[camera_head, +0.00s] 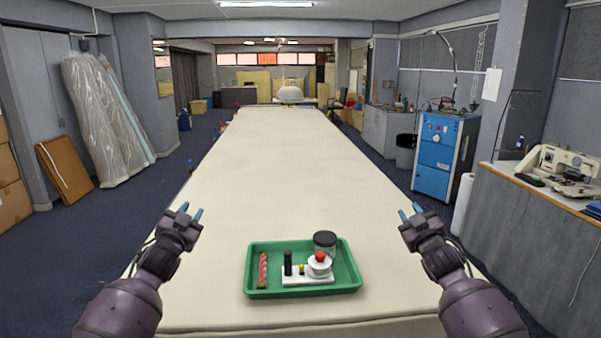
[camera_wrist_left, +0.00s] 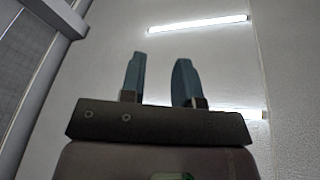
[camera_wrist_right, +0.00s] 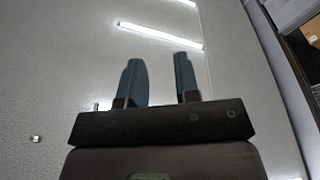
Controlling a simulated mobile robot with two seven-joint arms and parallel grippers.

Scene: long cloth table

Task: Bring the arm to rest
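My left gripper (camera_head: 190,212) is raised over the left side of the table in the head view, pointing upward. Its two blue fingers stand apart with nothing between them in the left wrist view (camera_wrist_left: 160,82). My right gripper (camera_head: 411,213) is raised over the right side of the table, also pointing upward. Its fingers are apart and empty in the right wrist view (camera_wrist_right: 160,82). Both grippers are clear of the tray and touch nothing. Both wrist views show only ceiling, lights and wall.
A green tray (camera_head: 255,293) lies on the long cream cloth table (camera_head: 270,180) at the near end. It holds a white stand (camera_head: 306,281) with a black post and red-topped part, a dark-lidded jar (camera_head: 325,242) and a pink strip (camera_head: 263,270). The table beyond is clear.

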